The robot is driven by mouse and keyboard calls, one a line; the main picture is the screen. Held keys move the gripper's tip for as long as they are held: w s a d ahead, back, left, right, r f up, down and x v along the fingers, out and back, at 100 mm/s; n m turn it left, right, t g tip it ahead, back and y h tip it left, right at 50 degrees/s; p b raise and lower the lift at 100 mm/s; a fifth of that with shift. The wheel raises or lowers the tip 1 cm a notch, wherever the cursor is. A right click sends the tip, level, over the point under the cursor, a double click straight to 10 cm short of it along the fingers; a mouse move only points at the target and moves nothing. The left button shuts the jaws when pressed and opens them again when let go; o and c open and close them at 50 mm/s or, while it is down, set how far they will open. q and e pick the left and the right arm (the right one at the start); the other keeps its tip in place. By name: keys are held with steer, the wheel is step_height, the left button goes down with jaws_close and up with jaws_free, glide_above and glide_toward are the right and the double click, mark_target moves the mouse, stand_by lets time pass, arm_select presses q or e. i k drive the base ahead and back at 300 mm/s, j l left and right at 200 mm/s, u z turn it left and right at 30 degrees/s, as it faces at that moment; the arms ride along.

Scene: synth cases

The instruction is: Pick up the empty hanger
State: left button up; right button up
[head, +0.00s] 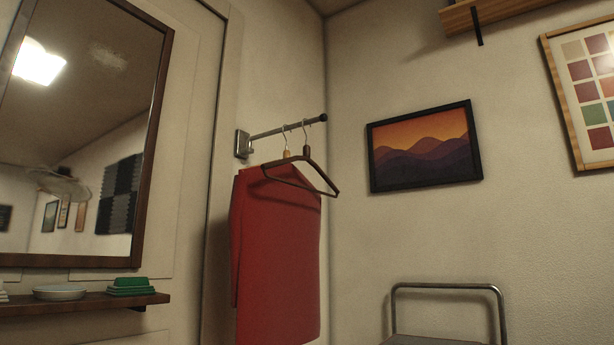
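The empty hanger (323,188) is dark brown with a metal hook. It hangs by that hook near the free end of a short metal rail (288,128) fixed to the wall. Just behind it, nearer the wall mount, a second hanger with a lighter wooden neck (287,154) hangs on the same rail and carries a red cloth (277,265). The empty hanger overlaps the top of the cloth in the picture; I cannot tell whether they touch. Neither of my grippers is in view.
A mirror (160,100) hangs at the left, above a shelf (90,304) with a bowl (60,293) and a green stack (132,286). A metal-framed chair (447,287) stands at lower right. A framed mountain picture (424,146) hangs right of the rail. The space right of the rail's end looks free.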

mark_target(306, 148)
steer(key=i+j+u, duration=0.2)
steer(key=i, duration=0.2)
steer(key=i+u, duration=0.2)
steer(key=i, duration=0.2)
